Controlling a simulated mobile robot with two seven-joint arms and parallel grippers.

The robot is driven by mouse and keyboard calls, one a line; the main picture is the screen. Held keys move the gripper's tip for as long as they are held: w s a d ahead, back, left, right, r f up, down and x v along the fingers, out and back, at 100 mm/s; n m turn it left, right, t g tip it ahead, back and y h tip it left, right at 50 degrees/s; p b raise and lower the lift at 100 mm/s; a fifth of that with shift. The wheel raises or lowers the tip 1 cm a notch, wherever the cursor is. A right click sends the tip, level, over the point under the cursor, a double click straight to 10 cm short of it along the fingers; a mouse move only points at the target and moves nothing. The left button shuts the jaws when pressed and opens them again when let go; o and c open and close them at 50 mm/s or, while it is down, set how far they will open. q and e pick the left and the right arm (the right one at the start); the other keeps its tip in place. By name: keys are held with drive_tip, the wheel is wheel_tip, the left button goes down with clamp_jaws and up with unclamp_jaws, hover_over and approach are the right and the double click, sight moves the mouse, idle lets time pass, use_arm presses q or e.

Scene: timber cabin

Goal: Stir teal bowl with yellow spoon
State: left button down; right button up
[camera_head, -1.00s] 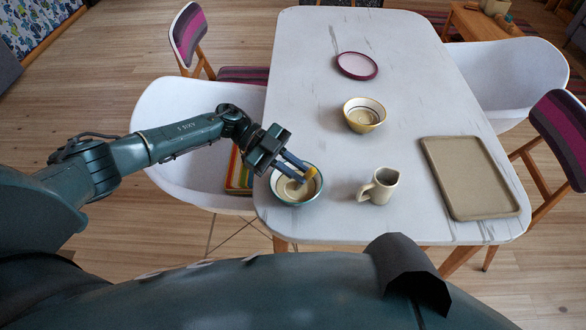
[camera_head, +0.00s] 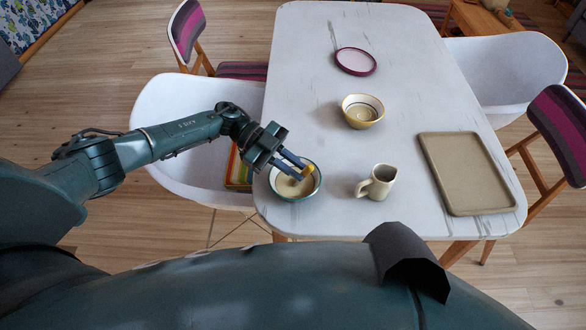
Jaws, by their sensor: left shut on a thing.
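The teal bowl (camera_head: 299,194) stands upright near the left front corner of the white table, with pale contents inside. My left gripper (camera_head: 301,170) is over the bowl, its two fingers shut on the yellow spoon (camera_head: 308,171). Only a short yellow part of the spoon shows at the fingertips. Its lower end is inside the bowl's outline; I cannot tell how deep it sits. My right gripper is not in view.
A beige jug (camera_head: 377,183) stands close to the right of the bowl. A yellow bowl (camera_head: 362,111), a magenta-rimmed plate (camera_head: 356,61) and a beige tray (camera_head: 470,173) are on the table (camera_head: 415,70). A white chair (camera_head: 180,100) stands at the left.

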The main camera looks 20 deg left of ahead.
sight(307, 168)
use_arm(q)
drive_tip(key=shift+s+a+p, duration=0.1)
drive_tip(key=shift+s+p, duration=0.25)
drive_tip(key=shift+p, duration=0.05)
drive_tip(key=r+p, duration=0.1)
drive_tip(key=r, duration=0.1)
drive_tip(key=r+p, duration=0.1)
drive_tip(key=shift+s+d+p, duration=0.3)
drive_tip(key=shift+s+d, duration=0.05)
drive_tip(key=shift+s+d+r, duration=0.2)
drive_tip(key=shift+d+r, duration=0.05)
drive_tip(key=shift+r, duration=0.35)
drive_tip(key=shift+s+d+r, duration=0.2)
drive_tip(key=shift+r, duration=0.4)
drive_tip(key=shift+r, duration=0.1)
